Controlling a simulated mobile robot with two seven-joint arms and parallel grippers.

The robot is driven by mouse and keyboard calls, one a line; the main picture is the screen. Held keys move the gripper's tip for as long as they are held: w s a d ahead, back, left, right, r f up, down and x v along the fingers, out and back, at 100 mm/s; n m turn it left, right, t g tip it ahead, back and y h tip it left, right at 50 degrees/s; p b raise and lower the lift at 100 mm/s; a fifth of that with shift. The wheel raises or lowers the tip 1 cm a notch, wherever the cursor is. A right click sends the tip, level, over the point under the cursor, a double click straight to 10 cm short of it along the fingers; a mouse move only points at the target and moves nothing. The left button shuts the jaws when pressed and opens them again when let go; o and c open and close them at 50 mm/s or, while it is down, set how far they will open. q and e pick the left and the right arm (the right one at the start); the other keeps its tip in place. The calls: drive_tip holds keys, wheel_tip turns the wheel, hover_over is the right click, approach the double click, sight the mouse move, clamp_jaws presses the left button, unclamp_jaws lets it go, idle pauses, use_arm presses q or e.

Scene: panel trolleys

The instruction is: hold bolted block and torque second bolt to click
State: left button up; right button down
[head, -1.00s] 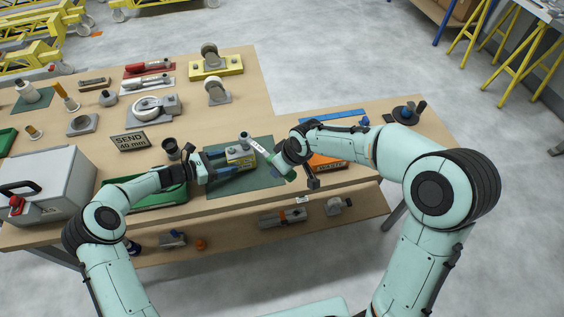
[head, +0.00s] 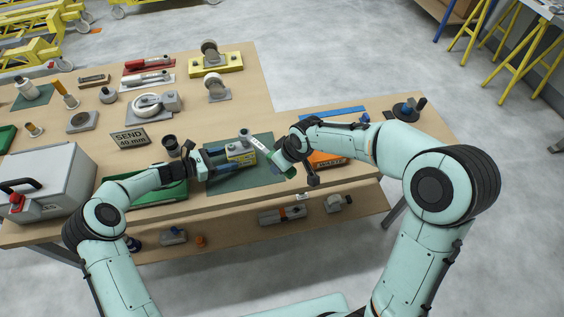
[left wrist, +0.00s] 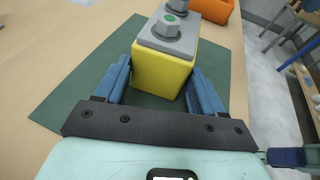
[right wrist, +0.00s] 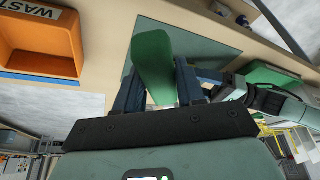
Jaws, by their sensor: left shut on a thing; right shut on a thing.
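A yellow block (head: 240,156) with a grey top plate sits over the green mat (head: 228,185). My left gripper (head: 228,161) is shut on it from the left. In the left wrist view the yellow block (left wrist: 162,72) is between the blue fingers, with a grey hex bolt (left wrist: 167,26) bearing a green dot on top. A second grey part behind it is cut off by the picture edge. My right gripper (right wrist: 160,88) is shut on the green handle (right wrist: 153,62) of a torque wrench. Its pale shaft (head: 257,144) reaches toward the block's far end; whether it seats on a bolt is unclear.
An orange waste bin (head: 326,161) stands right of the mat, below a blue strip (head: 332,112). A green tray (head: 160,192) and a grey case (head: 42,185) lie to the left. A SEND sign (head: 130,138), dark cup (head: 170,143) and several fixtures occupy the back.

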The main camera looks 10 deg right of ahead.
drive_tip(key=shift+f, duration=0.95)
drive_tip(key=shift+s+a+m+h, duration=1.2)
drive_tip(key=shift+a+m, duration=1.9)
drive_tip(key=shift+a, duration=1.2)
wheel_tip(320, 180, up, 6)
drive_tip(key=shift+t, duration=0.3)
